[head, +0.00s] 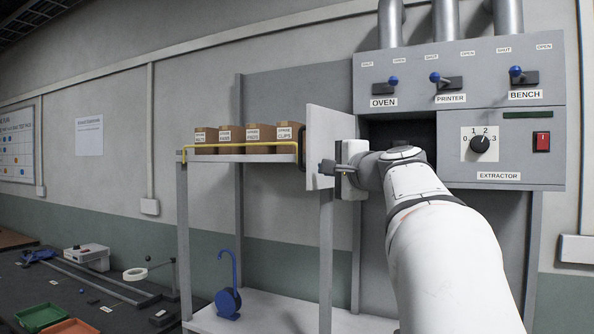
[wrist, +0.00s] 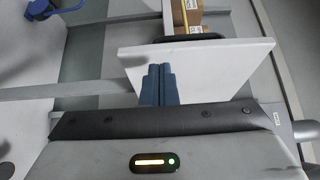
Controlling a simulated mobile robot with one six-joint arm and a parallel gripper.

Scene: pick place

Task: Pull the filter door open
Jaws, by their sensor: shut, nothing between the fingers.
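The filter door (head: 328,130) is a pale flat panel at the left side of the extractor cabinet (head: 520,150). It stands swung out, with a dark opening (head: 400,130) to its right. Its dark handle (head: 302,147) is on the left face. My gripper (head: 326,168) is shut and empty, in front of the door's lower right-hand face, on the side away from the handle. The wrist view shows the door (wrist: 225,62), its handle (wrist: 188,38) beyond it and my closed fingers (wrist: 160,72) at its near face. I cannot tell whether they touch it.
A shelf with a yellow rail (head: 240,146) holds several cardboard boxes (head: 228,136) just left of the door. A blue object (head: 228,302) stands on the lower shelf (head: 275,310).

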